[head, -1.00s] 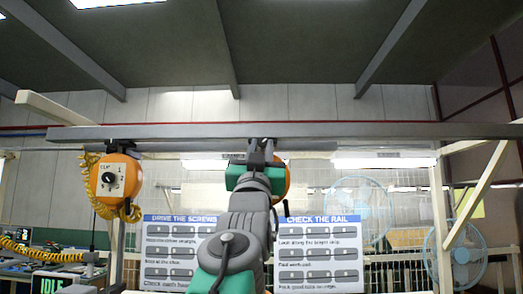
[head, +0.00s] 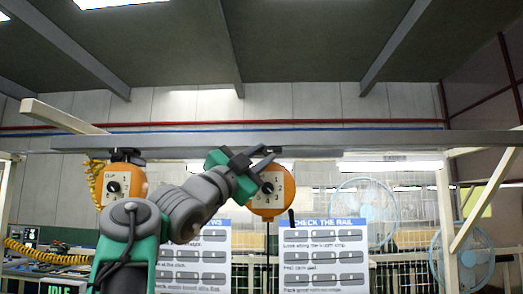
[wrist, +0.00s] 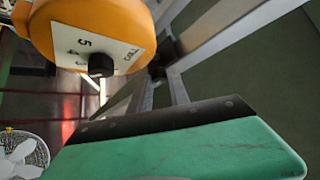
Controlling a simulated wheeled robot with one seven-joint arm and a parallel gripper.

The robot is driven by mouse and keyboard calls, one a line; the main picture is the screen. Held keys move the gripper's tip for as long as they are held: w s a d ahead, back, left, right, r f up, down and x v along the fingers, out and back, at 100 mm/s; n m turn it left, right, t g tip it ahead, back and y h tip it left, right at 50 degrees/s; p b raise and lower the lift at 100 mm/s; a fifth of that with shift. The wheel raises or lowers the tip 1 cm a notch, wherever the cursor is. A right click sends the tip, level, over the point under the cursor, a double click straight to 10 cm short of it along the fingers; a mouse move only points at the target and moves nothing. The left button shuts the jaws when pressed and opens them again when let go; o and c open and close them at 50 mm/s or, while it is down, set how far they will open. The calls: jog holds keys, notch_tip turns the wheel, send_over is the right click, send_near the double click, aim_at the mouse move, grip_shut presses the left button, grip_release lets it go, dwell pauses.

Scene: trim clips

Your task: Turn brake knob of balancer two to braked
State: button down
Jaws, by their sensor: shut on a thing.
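Two orange balancers hang from the overhead rail. The left balancer (head: 131,184) has a white dial plate with a black knob (head: 113,187). The right balancer (head: 268,203) has a similar plate and black knob (head: 267,188); its knob (wrist: 101,64) shows close up in the wrist view, with printed numbers around it. The knob's setting is too small to read. My gripper (head: 266,160) is at the top of the right balancer, above its knob and apart from it. Its fingers appear shut on the dark hanger bracket (wrist: 165,58); the exact contact is unclear. Which balancer is number two is not readable.
The grey overhead rail (head: 400,139) runs across just above my gripper. Two sign boards (head: 327,250) hang behind, beside a dark cable below the right balancer. Blue fans (head: 465,255) stand behind the mesh at right. A coiled yellow hose (head: 45,254) is at left.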

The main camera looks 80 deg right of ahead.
jog(key=shift+a+r+m, duration=0.15)
jog(key=shift+r+m, duration=0.1)
jog(key=shift+m, duration=0.15)
jog(key=c, duration=1.2)
grip_release()
jog(key=shift+f, duration=0.15)
jog(key=shift+c, duration=0.2)
jog(key=shift+w+f, duration=0.15)
jog(key=shift+f, duration=0.15)
jog(key=b+v, duration=0.4)
jog(key=v, duration=0.3)
jog(key=shift+a, duration=0.2)
jog(key=shift+r, duration=0.2)
